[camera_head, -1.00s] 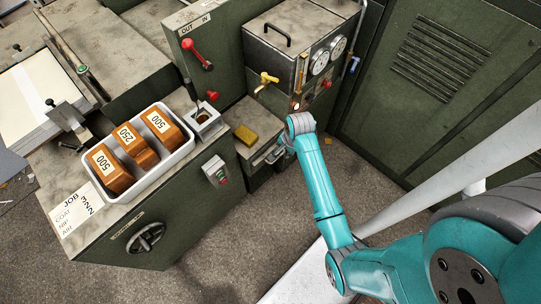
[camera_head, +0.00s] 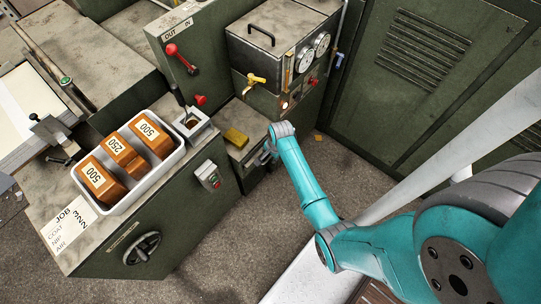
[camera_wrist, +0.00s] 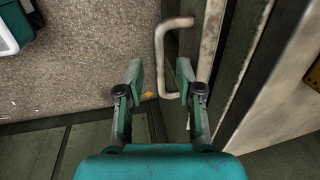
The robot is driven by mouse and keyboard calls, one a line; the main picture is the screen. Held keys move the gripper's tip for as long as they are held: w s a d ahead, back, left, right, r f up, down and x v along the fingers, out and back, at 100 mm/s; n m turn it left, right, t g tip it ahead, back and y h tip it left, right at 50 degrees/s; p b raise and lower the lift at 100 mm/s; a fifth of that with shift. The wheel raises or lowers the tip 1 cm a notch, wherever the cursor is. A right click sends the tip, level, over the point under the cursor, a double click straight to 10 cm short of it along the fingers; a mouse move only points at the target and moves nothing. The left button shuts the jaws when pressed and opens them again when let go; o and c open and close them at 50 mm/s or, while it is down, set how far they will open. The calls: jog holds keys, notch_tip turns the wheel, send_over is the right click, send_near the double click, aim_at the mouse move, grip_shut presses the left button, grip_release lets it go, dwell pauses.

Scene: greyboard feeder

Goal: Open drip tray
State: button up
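The drip tray's front (camera_head: 245,152) appears to be the green panel under the ledge with the yellow sponge, at the centre of the head view. My arm partly hides it. A worn, pale C-shaped handle (camera_wrist: 159,52) stands out from the panel in the wrist view. My gripper (camera_wrist: 160,75) is open, with one finger on each side of the handle's bar in the picture. No grip on the bar shows, and I cannot tell how deep the bar sits between the fingers. In the head view my gripper (camera_head: 267,153) is small and partly hidden beside the tray's front.
A yellow sponge (camera_head: 236,137) lies on the ledge. A metal tank with gauges (camera_head: 285,50) stands behind. A white tray (camera_head: 157,176) of orange blocks sits on the bench to the left. A green louvred cabinet (camera_head: 430,80) is at right.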

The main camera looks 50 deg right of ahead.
jog(key=shift+f, duration=0.1)
jog(key=shift+c, duration=0.2)
grip_shut()
jog(key=s, duration=1.8)
jog(key=shift+s+d, duration=0.25)
jog(key=shift+d, duration=0.05)
